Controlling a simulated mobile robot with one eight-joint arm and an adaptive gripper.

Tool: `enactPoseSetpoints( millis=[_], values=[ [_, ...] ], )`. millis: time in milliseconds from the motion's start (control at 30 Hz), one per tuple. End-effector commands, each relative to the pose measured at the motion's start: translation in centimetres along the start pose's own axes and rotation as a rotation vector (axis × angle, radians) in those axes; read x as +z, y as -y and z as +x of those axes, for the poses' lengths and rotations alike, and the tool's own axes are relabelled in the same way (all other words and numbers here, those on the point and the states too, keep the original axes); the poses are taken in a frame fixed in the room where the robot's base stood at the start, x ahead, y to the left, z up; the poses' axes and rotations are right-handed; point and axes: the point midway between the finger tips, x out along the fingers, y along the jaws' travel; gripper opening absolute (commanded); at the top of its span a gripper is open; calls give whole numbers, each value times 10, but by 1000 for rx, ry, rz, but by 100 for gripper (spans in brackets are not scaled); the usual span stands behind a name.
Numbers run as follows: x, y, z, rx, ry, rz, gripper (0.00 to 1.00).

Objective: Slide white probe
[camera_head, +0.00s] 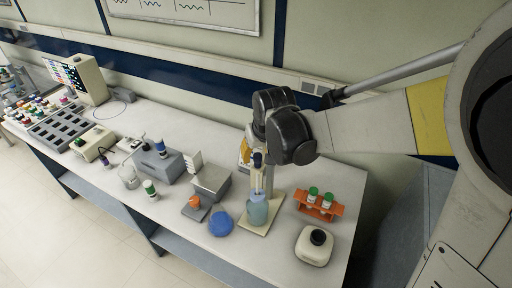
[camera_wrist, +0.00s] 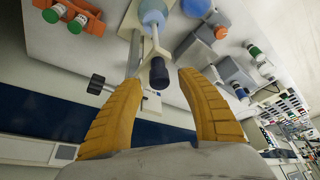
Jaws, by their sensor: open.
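A white probe (camera_head: 259,180) with a dark cap stands upright above a light blue beaker (camera_head: 257,213) on a stand with a cream base plate (camera_head: 273,222). In the wrist view the dark cap (camera_wrist: 158,74) lies between my gripper's two yellow fingers (camera_wrist: 160,77), with clear gaps on both sides. The pale probe shaft (camera_wrist: 154,42) runs from it toward the pale blue beaker (camera_wrist: 152,11). My gripper is open around the cap, holding nothing. In the head view my wrist hides most of the gripper (camera_head: 250,152) and part of the stand.
A blue round object (camera_head: 220,223) and a grey box (camera_head: 211,182) stand left. The wall (camera_head: 190,45) is close behind. The bench front has little clear room.

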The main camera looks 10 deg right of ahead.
Motion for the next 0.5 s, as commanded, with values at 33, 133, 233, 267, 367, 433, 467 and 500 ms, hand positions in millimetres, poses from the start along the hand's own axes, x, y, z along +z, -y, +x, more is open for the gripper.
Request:
enactPoseSetpoints(
  millis=[33, 133, 233, 267, 367, 433, 467, 500],
  values=[
    [0, 0, -3, 0, 0, 0, 46],
    [0, 0, -16, 0, 0, 0, 46],
    [0, 0, -37, 0, 0, 0, 46],
    [0, 0, -44, 0, 0, 0, 46],
    [0, 0, -67, 0, 0, 0, 46],
    [0, 0, -82, 0, 0, 0, 46],
    [0, 0, -88, 0, 0, 0, 46],
    [0, 0, -95, 0, 0, 0, 46]
  ],
)
